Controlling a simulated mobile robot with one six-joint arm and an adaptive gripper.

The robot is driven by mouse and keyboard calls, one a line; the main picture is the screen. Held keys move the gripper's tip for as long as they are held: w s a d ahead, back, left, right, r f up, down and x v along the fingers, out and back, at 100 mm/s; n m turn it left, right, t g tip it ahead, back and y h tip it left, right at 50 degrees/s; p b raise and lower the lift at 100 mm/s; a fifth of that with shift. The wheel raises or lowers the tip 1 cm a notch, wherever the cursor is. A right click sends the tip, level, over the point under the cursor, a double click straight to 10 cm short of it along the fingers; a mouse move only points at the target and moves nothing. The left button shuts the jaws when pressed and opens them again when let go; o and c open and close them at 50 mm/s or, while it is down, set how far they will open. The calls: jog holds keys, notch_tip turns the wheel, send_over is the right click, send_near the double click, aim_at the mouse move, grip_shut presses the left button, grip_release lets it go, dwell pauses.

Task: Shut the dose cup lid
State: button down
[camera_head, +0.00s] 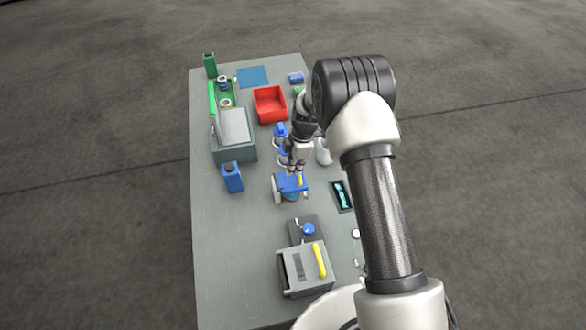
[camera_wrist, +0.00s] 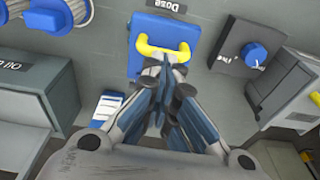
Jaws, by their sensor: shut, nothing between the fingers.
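The dose cup's blue lid (camera_head: 284,181) is near the middle of the table in the head view, with a yellow handle (camera_head: 300,180) on it. In the wrist view the blue lid (camera_wrist: 165,30) is at top centre, its yellow U-shaped handle (camera_wrist: 148,48) facing me, by a "Dose" label. I cannot tell the lid's exact angle. My gripper (camera_wrist: 164,64) is shut and empty, its fingertips at the handle's middle; whether they touch is unclear. In the head view my gripper (camera_head: 296,169) is just above the lid. The cup's inside is hidden.
A unit with a blue knob (camera_wrist: 254,54) stands right of the lid in the wrist view. A grey box (camera_wrist: 36,92) labelled "Oil" is at left. In the head view a red bin (camera_head: 270,113) and a blue canister (camera_head: 232,177) stand on the table. The left front tabletop is clear.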

notch_tip(320, 180, up, 4)
jog(key=a+p, duration=0.2)
jog(key=a, duration=0.1)
notch_tip(320, 180, up, 10)
send_over(287, 180)
jog(key=d, duration=0.2)
jog(key=s+d+r+m+t+b, duration=0.1)
jog(key=s+d+r+m, duration=0.1)
jog(key=r, duration=0.3)
jog(key=s+d+r+m, duration=0.2)
jog(key=r+m, duration=0.1)
jog(key=r, duration=0.3)
jog(key=s+d+r+m+t+b, duration=0.1)
jog(key=s+d+r+m, duration=0.15)
jog(key=s, duration=0.35)
jog(key=s+d+r+m+t+h+b, duration=0.1)
jog(key=s+d+r+m, duration=0.1)
jog(key=s+r+m, duration=0.3)
jog(key=s+d+r+m+t+b, duration=0.1)
jog(key=s+d+r+m+b, duration=0.1)
jog(key=s, duration=0.5)
jog(key=s+d+f+m+t+b, duration=0.1)
jog(key=s+m, duration=0.4)
jog(key=s, duration=0.5)
jog(key=shift+s+d+f+m+h, duration=0.2)
jog(key=shift+d+f+m+h, duration=0.2)
jog(key=shift+d+f, duration=0.25)
jog(key=shift+a+f, duration=0.1)
